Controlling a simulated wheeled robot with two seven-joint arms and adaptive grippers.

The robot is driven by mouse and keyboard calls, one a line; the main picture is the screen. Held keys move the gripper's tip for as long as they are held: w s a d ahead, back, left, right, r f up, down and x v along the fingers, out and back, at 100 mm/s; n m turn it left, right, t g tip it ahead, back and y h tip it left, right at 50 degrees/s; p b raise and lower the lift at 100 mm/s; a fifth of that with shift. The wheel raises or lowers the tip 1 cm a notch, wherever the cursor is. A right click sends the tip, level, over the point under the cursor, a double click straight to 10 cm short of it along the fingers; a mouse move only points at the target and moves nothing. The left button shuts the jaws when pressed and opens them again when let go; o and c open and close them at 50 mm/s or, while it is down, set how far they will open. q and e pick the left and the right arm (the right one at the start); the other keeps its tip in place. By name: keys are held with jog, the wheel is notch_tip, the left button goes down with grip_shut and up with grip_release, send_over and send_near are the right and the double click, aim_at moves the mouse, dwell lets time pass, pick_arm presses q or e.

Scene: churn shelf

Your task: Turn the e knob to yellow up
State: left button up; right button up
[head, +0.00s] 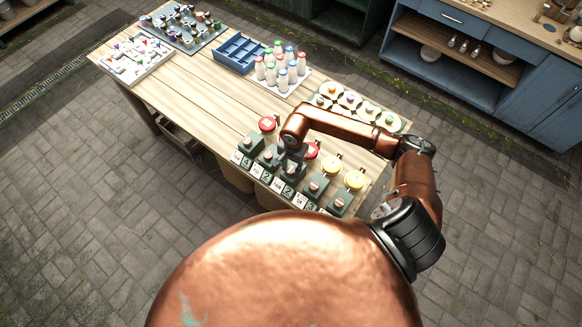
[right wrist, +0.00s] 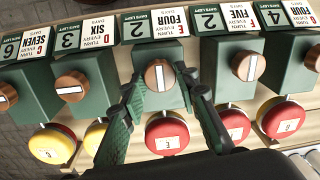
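The e knob (right wrist: 159,75) is a round wooden knob with a white line, nearly upright in the right wrist view. It sits on a dark green box in a row of similar boxes. A red disc (right wrist: 167,134) marked E lies on the near side of it in that view. My right gripper (right wrist: 160,78) has its green fingers on either side of the knob, with a small gap visible at each side; contact is unclear. In the head view my right gripper (head: 292,160) is over the row and hides part of it. My left gripper is not in view.
Neighbouring knobs (right wrist: 248,66) (right wrist: 72,86) stand close on both sides. Their discs are red or yellow, such as a yellow disc (head: 355,180).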

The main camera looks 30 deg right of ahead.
jog(key=c, duration=0.6)
jog(key=shift+c, duration=0.2)
jog(key=m+b, duration=0.3)
jog(key=shift+d+f, duration=0.1)
jog(key=shift+f, duration=0.1)
jog(key=m+b, duration=0.4)
jog(key=shift+m+h, duration=0.3)
jog(key=shift+m, duration=0.1)
jog(key=m+b, duration=0.3)
jog(key=m, duration=0.2)
jog(key=m+b, duration=0.1)
jog(key=m, duration=0.1)
jog(key=m+b, duration=0.1)
jog(key=m, duration=0.2)
jog(key=shift+s+a+r+b, duration=0.1)
jog(key=shift+a+r+b, duration=0.1)
jog(key=shift+b, duration=0.1)
